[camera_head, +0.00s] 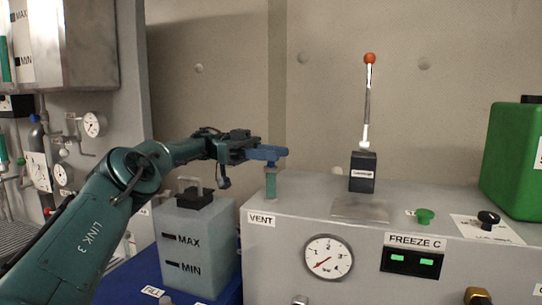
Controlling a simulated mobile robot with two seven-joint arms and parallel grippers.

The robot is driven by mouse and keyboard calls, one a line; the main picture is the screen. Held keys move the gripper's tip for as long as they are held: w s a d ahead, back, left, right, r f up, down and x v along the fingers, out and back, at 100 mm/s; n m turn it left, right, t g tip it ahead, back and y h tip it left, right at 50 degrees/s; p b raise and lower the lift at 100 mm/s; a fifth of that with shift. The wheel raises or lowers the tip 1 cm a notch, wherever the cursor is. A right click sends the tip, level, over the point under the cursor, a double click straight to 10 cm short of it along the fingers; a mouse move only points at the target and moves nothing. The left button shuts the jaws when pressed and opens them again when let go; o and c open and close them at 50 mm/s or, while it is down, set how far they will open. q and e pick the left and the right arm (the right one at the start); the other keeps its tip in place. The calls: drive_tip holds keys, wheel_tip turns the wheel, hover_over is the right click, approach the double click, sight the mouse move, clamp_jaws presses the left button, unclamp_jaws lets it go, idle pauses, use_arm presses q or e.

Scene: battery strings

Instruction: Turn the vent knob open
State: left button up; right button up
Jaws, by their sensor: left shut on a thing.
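The vent knob (268,153) shows as a blue bar on top of a short green post (271,184), above the VENT label at the left end of the grey console. My left gripper (254,151) reaches in from the left and is shut on the vent knob. The fingertips and the bar overlap in the picture, so the exact contact is hard to see. The bar lies roughly level, pointing right. My right gripper is not in view.
The grey console (300,205) carries a gauge (327,257), a lever with an orange ball (369,59), a green knob (425,216), a black knob (488,219) and a green container (512,160).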

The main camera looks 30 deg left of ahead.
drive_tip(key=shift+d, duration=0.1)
use_arm(q)
drive_tip(key=o, duration=0.7)
drive_tip(key=shift+c, duration=0.2)
drive_tip(key=shift+o, duration=1.4)
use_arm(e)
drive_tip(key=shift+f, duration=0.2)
use_arm(q)
wheel_tip(320, 180, up, 9)
drive_tip(key=p, duration=0.5)
drive_tip(key=shift+r, duration=0.15)
drive_tip(key=shift+r+p, duration=0.3)
drive_tip(key=shift+r, duration=0.05)
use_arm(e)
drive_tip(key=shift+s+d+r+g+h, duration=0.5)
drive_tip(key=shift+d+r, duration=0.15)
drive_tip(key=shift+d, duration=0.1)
